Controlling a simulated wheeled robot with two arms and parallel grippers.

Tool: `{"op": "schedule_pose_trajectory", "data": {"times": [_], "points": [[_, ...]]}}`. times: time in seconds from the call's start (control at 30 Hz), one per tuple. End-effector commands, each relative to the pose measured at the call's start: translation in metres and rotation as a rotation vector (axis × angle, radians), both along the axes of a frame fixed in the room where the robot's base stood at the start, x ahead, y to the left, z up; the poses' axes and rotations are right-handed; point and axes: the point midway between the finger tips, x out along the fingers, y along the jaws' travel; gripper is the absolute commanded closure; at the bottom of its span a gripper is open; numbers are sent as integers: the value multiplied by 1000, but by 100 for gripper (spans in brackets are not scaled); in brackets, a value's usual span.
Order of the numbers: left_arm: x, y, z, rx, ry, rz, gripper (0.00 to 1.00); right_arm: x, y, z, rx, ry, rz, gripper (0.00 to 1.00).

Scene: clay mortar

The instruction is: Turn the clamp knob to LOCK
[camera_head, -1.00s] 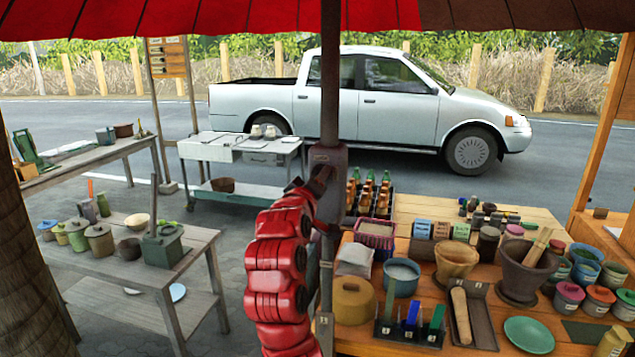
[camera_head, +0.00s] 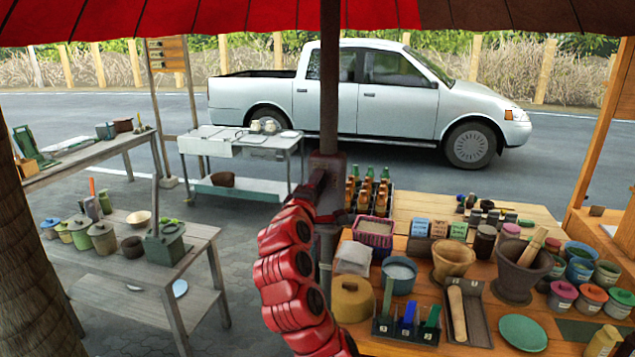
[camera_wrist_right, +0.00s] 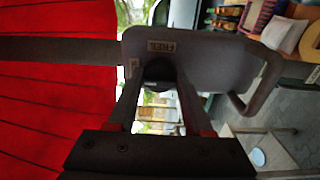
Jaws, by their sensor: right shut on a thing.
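The clamp is a dark grey housing (camera_head: 327,165) around the umbrella pole (camera_head: 330,90) in the head view. In the right wrist view the clamp housing (camera_wrist_right: 215,50) carries a tag (camera_wrist_right: 161,46) that appears to read FREE. A second small tag (camera_wrist_right: 134,68) sits left of the knob, and I cannot read it. The clamp knob (camera_wrist_right: 158,72) is dark and rounded. My right gripper (camera_wrist_right: 158,84) is shut on the knob, one finger on each side. In the head view my red right arm rises to the clamp, and the gripper is dark and hard to make out. My left gripper is out of view.
A crowded wooden table (camera_head: 460,220) with bowls, jars and tools stands right of the pole. A grey side table (camera_head: 175,260) with lidded pots is at left. A metal cart (camera_head: 245,150) and a pickup truck (camera_head: 370,95) are behind. The umbrella canopy (camera_head: 180,15) hangs above.

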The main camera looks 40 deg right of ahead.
Motion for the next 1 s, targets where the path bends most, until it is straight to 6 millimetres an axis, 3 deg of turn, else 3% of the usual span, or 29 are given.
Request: {"op": "schedule_pose_trajectory", "data": {"times": [0.57,0.6,0.73,1.0], "points": [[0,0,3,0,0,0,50,0,0,0,-20,24,0,100],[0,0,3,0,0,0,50,0,0,0,-20,24,0,44],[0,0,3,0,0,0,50,0,0,0,-20,24,0,21],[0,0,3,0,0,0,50,0,0,0,-19,23,0,20]]}}
